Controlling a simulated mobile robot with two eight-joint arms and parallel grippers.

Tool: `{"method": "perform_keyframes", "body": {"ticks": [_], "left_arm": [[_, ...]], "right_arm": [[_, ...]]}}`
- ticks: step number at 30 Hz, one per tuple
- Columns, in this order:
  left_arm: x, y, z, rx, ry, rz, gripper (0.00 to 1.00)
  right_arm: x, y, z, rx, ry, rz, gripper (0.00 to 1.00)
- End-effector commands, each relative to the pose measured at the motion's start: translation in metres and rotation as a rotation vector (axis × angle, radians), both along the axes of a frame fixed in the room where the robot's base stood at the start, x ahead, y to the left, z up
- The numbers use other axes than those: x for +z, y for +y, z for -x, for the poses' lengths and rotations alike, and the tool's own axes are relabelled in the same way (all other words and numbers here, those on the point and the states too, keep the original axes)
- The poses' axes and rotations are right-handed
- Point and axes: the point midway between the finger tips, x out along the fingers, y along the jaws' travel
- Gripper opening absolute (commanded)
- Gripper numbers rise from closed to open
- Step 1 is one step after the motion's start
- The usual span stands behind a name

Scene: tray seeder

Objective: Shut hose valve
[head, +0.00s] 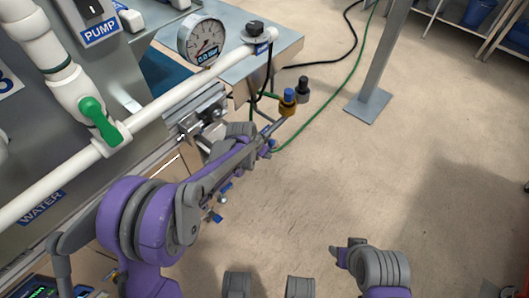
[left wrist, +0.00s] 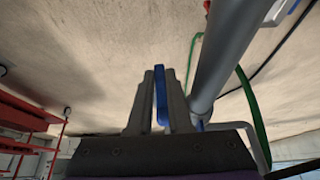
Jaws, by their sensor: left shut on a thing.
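My left gripper (head: 266,143) reaches in past the front of the machine, beside the pipework. In the left wrist view its two fingers (left wrist: 162,100) are shut on a narrow blue lever (left wrist: 160,90), taken as the hose valve's handle, which stands between them. In the head view only small bits of blue show at the fingertips, and the valve body is mostly hidden by my arm. A green hose (head: 322,117) runs from near the fingertips across the floor. It also shows in the left wrist view (left wrist: 246,92).
A white pipe with a green-handled valve (head: 97,119) crosses above my left arm. A pressure gauge (head: 202,42) stands behind it. A brass fitting with a blue top (head: 288,101) is beyond the gripper. A metal post (head: 379,65) stands at the right. The floor between is clear.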

Motion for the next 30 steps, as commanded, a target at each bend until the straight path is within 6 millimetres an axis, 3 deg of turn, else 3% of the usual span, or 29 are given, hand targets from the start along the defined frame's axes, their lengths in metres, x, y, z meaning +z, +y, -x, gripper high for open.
{"method": "perform_keyframes", "body": {"ticks": [10,26,27,28,30], "left_arm": [[-0.0055,-0.0016,-0.0035,0.001,-0.120,0.087,0.00],[-0.0057,-0.0025,-0.0043,0.000,-0.141,0.101,0.00],[-0.0057,-0.0025,-0.0043,0.000,-0.141,0.101,0.25],[-0.0057,-0.0025,-0.0042,0.000,-0.140,0.100,0.30],[-0.0059,-0.0025,-0.0041,0.000,-0.139,0.101,0.30]], "right_arm": [[-0.0068,0.0000,-0.0013,0.000,0.001,0.000,0.50],[-0.0074,0.0000,-0.0014,0.000,0.001,0.000,0.50],[-0.0074,0.0000,-0.0014,0.000,0.001,0.000,0.50],[-0.0074,0.0000,-0.0014,0.000,0.001,0.000,0.50],[-0.0074,0.0000,-0.0014,0.000,0.001,0.000,0.50]]}}
